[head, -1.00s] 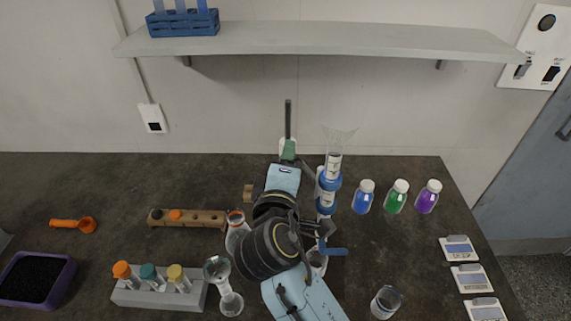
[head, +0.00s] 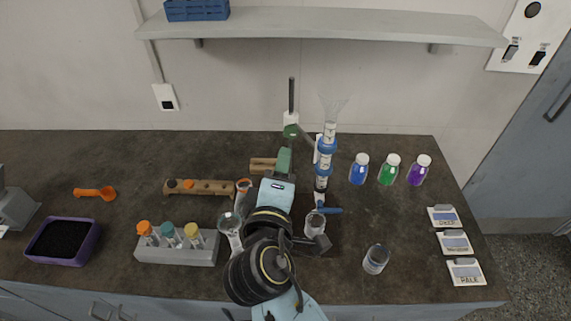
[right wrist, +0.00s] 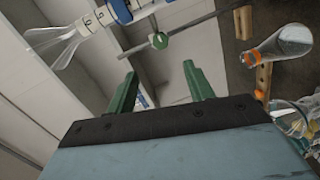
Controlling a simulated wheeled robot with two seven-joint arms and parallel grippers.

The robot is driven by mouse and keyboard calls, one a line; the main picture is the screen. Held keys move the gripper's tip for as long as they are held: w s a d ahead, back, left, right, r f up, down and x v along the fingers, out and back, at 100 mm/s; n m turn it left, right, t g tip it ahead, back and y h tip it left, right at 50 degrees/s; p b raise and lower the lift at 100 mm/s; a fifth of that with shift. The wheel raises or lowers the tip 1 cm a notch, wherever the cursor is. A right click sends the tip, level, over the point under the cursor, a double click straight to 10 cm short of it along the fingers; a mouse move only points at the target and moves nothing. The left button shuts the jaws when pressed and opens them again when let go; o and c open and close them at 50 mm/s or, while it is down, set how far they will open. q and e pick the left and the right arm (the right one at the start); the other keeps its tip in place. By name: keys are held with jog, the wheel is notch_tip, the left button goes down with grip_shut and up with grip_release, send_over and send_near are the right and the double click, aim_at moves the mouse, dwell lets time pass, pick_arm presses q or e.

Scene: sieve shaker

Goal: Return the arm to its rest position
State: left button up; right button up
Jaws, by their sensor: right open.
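My right arm reaches over the bench from the bottom of the head view. Its right gripper (head: 284,160) has a pale blue body and green fingers. It is in front of a retort stand (head: 291,97) that bears a green clamp. The fingers are apart and empty in the right wrist view (right wrist: 162,82). A glass column with blue fittings (head: 325,146) and a funnel top stands just right of the gripper. A beaker (head: 315,223) is below the column. My left gripper is not in view.
A conical flask (head: 243,188) and a glass vessel (head: 231,229) stand close left of my arm. A tube rack (head: 176,254) and purple tray (head: 61,241) lie farther left. Bottles (head: 388,170), a jar (head: 376,259) and labelled cards (head: 455,243) are right. A shelf (head: 320,23) hangs above.

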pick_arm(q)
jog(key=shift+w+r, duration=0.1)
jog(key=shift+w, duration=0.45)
